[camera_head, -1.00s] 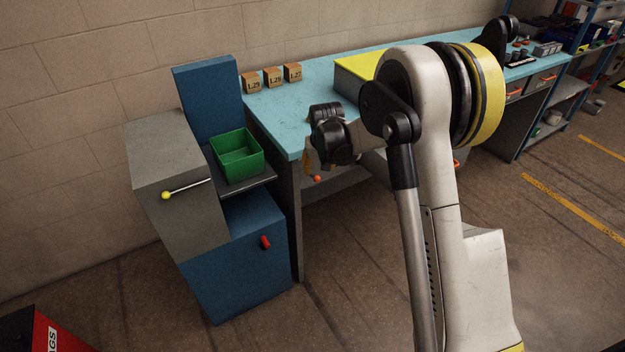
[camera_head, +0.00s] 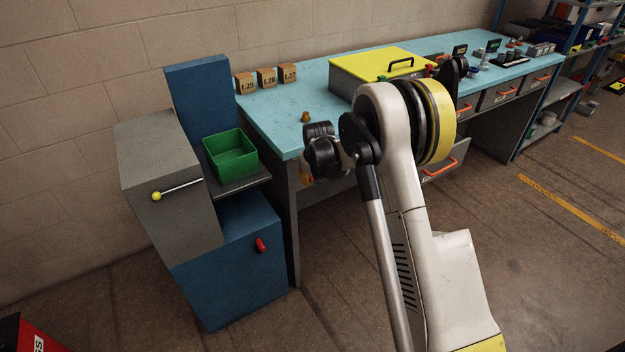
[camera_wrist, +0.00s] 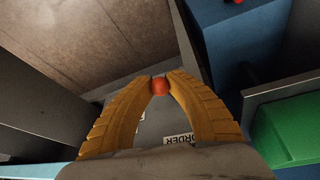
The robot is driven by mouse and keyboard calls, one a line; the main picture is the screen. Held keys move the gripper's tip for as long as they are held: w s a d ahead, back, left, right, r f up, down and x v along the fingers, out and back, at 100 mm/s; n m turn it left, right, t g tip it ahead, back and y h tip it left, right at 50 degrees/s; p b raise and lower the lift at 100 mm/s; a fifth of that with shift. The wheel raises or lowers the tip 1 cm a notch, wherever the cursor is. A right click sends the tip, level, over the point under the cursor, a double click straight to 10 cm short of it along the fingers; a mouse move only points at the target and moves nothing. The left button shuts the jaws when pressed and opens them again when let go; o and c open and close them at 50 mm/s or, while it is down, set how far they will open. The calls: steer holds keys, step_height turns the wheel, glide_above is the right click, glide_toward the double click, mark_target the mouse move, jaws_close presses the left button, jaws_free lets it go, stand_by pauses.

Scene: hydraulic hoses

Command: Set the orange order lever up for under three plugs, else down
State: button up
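The round orange knob of the order lever (camera_wrist: 160,87) sits between the yellow fingertips of my gripper (camera_wrist: 160,80) in the wrist view. Both fingertips appear to touch its sides. A label reading ORDER (camera_wrist: 181,140) lies just below, partly covered by a finger. In the head view my gripper (camera_head: 309,180) is at the front edge of the blue bench, mostly hidden by my wrist. The lever's up or down position cannot be read.
A green bin (camera_head: 231,170) stands on a shelf beside a grey cabinet with a yellow-knobbed lever (camera_head: 157,196). A red handle (camera_head: 261,246) is on the blue cabinet. Wooden number blocks (camera_head: 267,78) and a yellow-lidded box (camera_head: 393,62) stand on the bench (camera_head: 345,118).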

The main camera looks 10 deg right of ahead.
steer(key=shift+w+a+r+g+p, duration=0.1)
steer(key=shift+w+r+g+p, duration=0.1)
steer(key=shift+r+g+p, duration=0.4)
jaws_close()
steer(key=shift+w+r+g+h+p, duration=0.25)
steer(key=shift+g+h+p, duration=0.2)
steer(key=shift+g, duration=0.45)
steer(key=o, duration=0.9)
jaws_free()
steer(key=r, duration=0.4)
steer(key=s+a+r, duration=0.1)
steer(key=r, duration=0.3)
steer(key=s+r, duration=0.1)
steer(key=r, duration=0.2)
steer(key=shift+a+r, duration=0.2)
steer(key=shift+r, duration=0.2)
